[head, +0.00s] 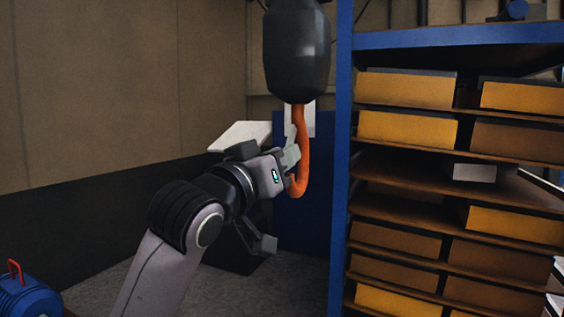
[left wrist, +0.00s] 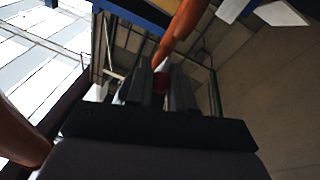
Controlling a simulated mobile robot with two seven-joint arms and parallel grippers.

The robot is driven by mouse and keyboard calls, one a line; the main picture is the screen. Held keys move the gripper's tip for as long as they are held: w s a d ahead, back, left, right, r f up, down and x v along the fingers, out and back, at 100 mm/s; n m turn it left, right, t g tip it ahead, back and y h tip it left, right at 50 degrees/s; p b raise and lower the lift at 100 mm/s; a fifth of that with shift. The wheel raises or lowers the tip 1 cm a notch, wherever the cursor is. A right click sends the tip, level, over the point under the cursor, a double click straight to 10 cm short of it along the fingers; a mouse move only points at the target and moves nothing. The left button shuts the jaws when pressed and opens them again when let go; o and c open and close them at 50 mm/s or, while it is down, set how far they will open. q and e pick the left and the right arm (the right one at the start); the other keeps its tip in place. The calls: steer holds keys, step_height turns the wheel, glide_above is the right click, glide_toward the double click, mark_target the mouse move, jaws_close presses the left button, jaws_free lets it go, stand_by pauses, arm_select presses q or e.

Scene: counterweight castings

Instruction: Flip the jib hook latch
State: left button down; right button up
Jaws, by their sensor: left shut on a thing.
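An orange jib hook (head: 304,150) hangs from a dark rounded hook block (head: 297,55) in the middle of the head view. It also shows in the left wrist view (left wrist: 183,25). My left gripper (head: 289,158) comes in from the left at the hook's open side. Its fingers (left wrist: 155,92) are shut on a small part at the hook mouth, which I take for the latch (left wrist: 162,65). Only its pale tip and a reddish bit show between the fingers; the rest is hidden. My right gripper is not in view.
A blue-framed shelf rack (head: 342,160) with yellow and brown bins (head: 407,130) stands close to the right of the hook. A blue machine with a red handle (head: 28,297) is at the lower left. A pale slanted panel (head: 238,134) is behind my gripper.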

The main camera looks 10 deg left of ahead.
arm_select(q)
steer(key=shift+s+a+r+g+y, duration=0.1)
steer(key=shift+s+r+g+y, duration=0.4)
steer(key=shift+g, duration=0.6)
steer(key=shift+s+a+r+g+y, duration=0.15)
steer(key=shift+r+g+y, duration=0.35)
steer(key=shift+r+g, duration=0.5)
steer(key=shift+f+n, duration=0.1)
steer(key=shift+n, duration=0.2)
steer(key=c, duration=1)
jaws_free()
steer(key=shift+c, duration=0.2)
steer(key=shift+s, duration=0.1)
steer(key=b+v, duration=0.2)
steer(key=v, duration=0.5)
